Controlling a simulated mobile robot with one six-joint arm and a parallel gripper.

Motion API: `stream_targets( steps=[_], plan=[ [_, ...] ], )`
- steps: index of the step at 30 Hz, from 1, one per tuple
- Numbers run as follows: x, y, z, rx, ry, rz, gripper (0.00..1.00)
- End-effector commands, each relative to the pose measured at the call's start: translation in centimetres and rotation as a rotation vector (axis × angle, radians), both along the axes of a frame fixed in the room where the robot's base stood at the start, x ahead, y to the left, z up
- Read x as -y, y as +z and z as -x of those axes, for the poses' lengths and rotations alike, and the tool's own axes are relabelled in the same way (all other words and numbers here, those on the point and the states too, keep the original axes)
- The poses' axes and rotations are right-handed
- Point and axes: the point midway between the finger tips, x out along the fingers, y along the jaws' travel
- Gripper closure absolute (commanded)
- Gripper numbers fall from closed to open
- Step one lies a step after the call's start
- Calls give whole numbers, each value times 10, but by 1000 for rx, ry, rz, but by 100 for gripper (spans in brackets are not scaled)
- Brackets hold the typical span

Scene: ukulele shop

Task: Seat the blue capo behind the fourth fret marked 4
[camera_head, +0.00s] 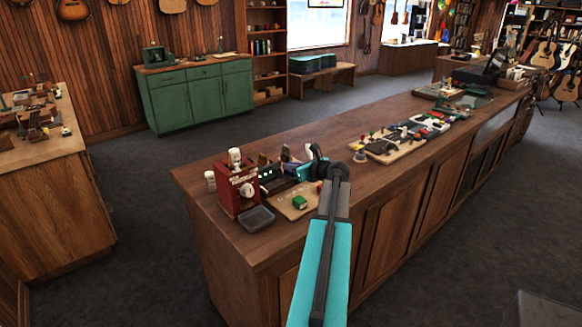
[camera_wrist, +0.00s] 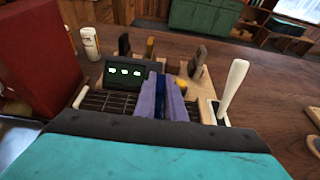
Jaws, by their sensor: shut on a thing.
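My gripper (camera_wrist: 164,92) has purple fingers in the wrist view, shut on the narrow dark-blue capo (camera_wrist: 167,108) between them. Below and around the fingers is a dark fretted board (camera_wrist: 105,103) with pale fret lines. It runs left and right of the capo. I cannot read a fret mark 4, and the fingers hide the board under the capo. I cannot tell whether the capo touches the board. In the head view my gripper (camera_head: 288,168) is over the small work area at the counter's near end, and the capo cannot be made out.
A dark display (camera_wrist: 124,73) with green marks stands behind the board. A white upright handle (camera_wrist: 233,88) rises at right. A red machine (camera_head: 236,188) and a grey tray (camera_head: 257,219) stand left on the wooden counter (camera_head: 215,240). A tool board (camera_head: 397,150) lies farther right.

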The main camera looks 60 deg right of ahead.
Motion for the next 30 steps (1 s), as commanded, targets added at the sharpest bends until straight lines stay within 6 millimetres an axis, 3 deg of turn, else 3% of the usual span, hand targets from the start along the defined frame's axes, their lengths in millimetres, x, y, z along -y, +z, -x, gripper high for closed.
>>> stream_targets(
  steps=[30],
  plan=[
    [0, -9, 0, 1, -1, 0, 100]
  ],
)
